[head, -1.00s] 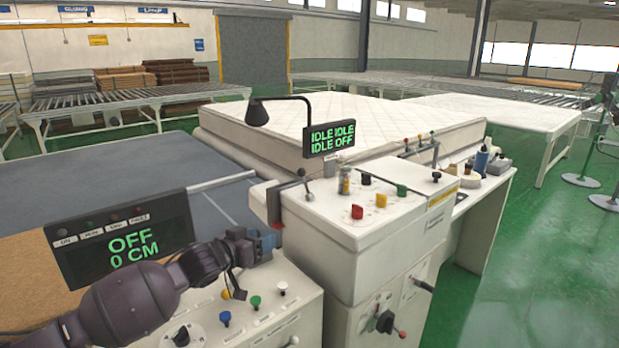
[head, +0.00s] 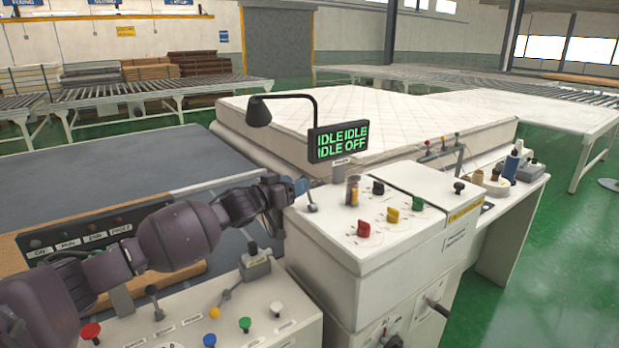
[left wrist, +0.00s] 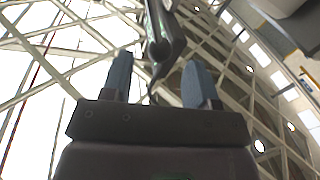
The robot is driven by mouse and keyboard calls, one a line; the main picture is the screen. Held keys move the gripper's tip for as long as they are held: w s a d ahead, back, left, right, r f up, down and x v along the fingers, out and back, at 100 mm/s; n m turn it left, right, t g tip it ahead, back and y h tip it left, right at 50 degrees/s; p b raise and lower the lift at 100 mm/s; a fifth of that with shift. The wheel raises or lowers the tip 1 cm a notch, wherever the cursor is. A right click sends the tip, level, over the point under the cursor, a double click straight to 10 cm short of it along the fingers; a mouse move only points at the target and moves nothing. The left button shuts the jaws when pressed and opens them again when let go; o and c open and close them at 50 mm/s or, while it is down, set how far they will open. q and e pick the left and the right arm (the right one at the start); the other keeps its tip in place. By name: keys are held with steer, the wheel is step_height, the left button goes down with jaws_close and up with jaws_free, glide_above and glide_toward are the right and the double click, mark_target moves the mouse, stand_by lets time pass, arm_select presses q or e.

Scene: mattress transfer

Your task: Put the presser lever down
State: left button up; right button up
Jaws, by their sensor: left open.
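A small lever (head: 311,199) with a ball end stands at the left corner of the white machine's top, below the IDLE/OFF display; I take it as the presser lever. My left gripper (head: 296,187) is open, with blue fingertips right beside this lever. In the left wrist view the two blue fingers (left wrist: 160,84) are spread apart. A dark, glossy rod-like part (left wrist: 162,42) shows between and beyond them; I cannot tell whether it is the lever or whether it touches a finger. My right gripper is not in view.
The display (head: 338,142) and black lamp (head: 258,112) stand just behind the gripper. Coloured knobs (head: 364,229) dot the machine top. A lower control panel (head: 200,325) with levers and buttons lies below my arm. A white mattress (head: 370,115) lies behind.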

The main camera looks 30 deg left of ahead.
arm_select(q)
steer(key=shift+w+d, duration=0.2)
steer(key=shift+w, duration=0.8)
steer(key=shift+w+d, duration=0.2)
steer(key=shift+w, duration=0.75)
steer(key=shift+w+d, duration=0.2)
steer(key=shift+w, duration=0.8)
jaws_close()
